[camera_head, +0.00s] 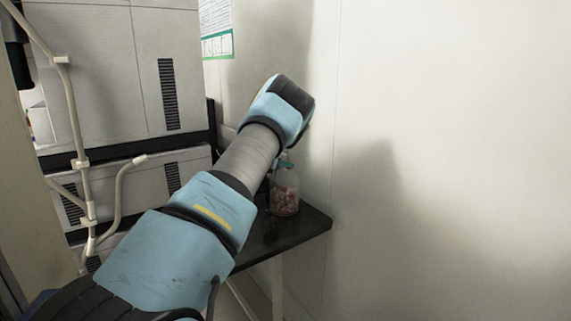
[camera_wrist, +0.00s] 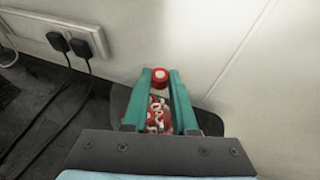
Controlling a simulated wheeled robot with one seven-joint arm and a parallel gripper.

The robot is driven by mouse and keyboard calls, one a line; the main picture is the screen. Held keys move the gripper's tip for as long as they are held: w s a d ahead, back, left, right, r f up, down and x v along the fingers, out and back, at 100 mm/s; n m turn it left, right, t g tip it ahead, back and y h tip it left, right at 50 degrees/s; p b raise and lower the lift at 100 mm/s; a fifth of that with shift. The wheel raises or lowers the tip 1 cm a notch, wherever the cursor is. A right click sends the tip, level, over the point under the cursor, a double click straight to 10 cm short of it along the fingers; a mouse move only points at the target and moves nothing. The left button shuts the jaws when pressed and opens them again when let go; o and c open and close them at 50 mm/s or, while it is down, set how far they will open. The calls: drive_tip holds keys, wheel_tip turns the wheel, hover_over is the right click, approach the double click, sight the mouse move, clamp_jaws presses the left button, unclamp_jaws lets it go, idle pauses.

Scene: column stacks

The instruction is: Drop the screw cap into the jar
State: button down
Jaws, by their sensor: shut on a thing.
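The screw cap (camera_wrist: 160,76), red with a pale centre, is held between the teal fingertips of my gripper (camera_wrist: 160,80) in the wrist view. The jar (camera_head: 285,192) is clear, with red and white pieces inside, and stands on a small dark table. In the wrist view the jar's red and white contents (camera_wrist: 158,115) show between my fingers, below the cap. In the head view my arm hides most of my gripper; a bit of teal shows just above the jar's mouth. How well cap and mouth line up is hard to tell.
The dark table (camera_head: 305,224) stands close against the pale wall (camera_head: 450,150). Stacked white cabinets (camera_head: 100,75) and bent white pipes (camera_head: 75,120) stand at left. In the wrist view, two black plugs (camera_wrist: 78,47) with cables sit in a wall socket.

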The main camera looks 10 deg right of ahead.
drive_tip(key=c, duration=0.6)
unclamp_jaws()
drive_tip(key=b+v, duration=0.3)
drive_tip(key=v, duration=0.4)
drive_tip(key=shift+s+a+r, duration=0.15)
